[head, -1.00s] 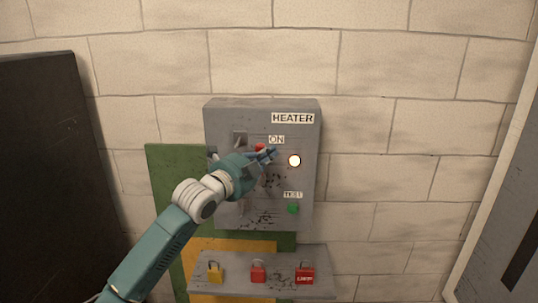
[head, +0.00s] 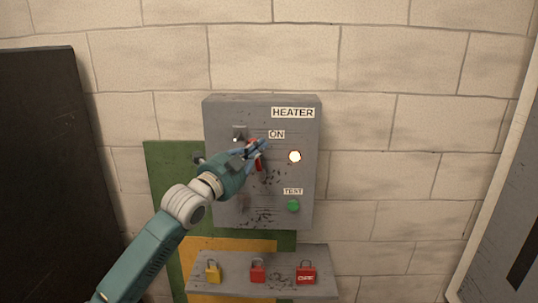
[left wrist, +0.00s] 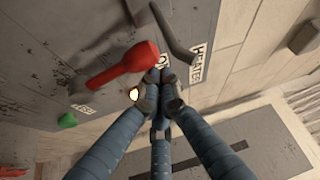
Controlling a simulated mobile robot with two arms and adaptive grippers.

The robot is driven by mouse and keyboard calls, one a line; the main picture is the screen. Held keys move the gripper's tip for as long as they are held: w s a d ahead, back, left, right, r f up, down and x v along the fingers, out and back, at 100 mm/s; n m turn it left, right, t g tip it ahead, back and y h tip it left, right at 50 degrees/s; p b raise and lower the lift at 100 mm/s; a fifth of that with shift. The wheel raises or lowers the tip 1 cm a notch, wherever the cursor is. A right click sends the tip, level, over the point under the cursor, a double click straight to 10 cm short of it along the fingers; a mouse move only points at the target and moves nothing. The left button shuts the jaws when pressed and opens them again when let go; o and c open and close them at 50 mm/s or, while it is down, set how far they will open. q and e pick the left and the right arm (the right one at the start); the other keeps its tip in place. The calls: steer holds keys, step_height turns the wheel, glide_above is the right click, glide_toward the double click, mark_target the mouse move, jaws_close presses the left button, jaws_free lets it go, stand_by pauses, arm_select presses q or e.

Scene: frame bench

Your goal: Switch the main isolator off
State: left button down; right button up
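The grey HEATER box (head: 305,215) is on the brick wall. Its red isolator handle (head: 258,162) is partly hidden by my left gripper in the head view. In the left wrist view the red handle (left wrist: 128,65) has its thick knob end close to the ON label (left wrist: 163,60). My left gripper (head: 262,145) is in front of the box, just below the ON label. In the left wrist view its fingertips (left wrist: 160,88) are drawn together beside the handle, with nothing seen between them. Whether they touch the handle cannot be told. My right gripper is not in view.
A lit white lamp (head: 295,156) and a green TEST button (head: 293,206) are on the box's right. A dark bent bar (left wrist: 175,35) stands out near the handle. A shelf (head: 235,289) below holds a yellow padlock (head: 212,272) and two red ones (head: 257,272).

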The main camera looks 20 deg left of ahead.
arm_select(q)
steer(key=s+a+f+n+t+y+b, duration=0.2)
steer(key=a+f+n+y+b, duration=0.6)
steer(key=n, duration=1.1)
steer(key=shift+s+a+t+y+b, duration=0.3)
steer(key=shift+a+t+y+b, duration=0.4)
steer(key=shift+t+y+b, duration=0.5)
steer(key=shift+f, duration=0.1)
